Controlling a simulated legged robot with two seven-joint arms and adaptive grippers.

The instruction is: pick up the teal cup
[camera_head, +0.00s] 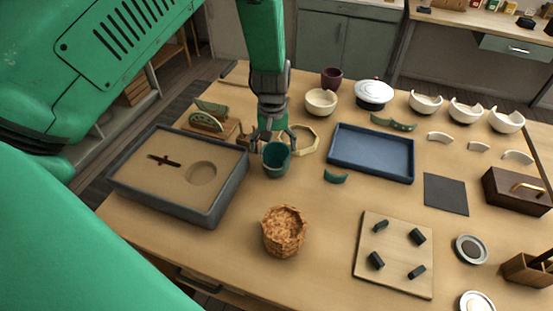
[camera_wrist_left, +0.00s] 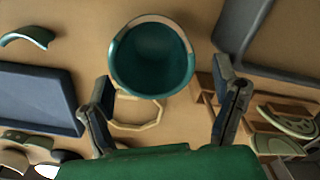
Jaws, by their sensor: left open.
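The teal cup (camera_head: 276,160) stands upright on the wooden table, just right of the grey sand tray. Part of its rim is pale and looks chipped. In the left wrist view the teal cup (camera_wrist_left: 152,60) lies just beyond the fingertips, seen from above into its dark inside. My left gripper (camera_head: 274,140) points down right behind the cup, its fingers apart. In the wrist view my left gripper (camera_wrist_left: 166,92) is open, one finger on each side and nothing between them. I cannot tell whether a finger touches the cup. My right gripper is not in view.
The sand tray (camera_head: 228,192) is close on the left, and a pale octagonal ring (camera_head: 313,139) lies just behind the cup. A blue tray (camera_head: 409,165), teal shard (camera_head: 335,177) and woven basket (camera_head: 284,232) surround the right and front. Bare table lies directly before the cup.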

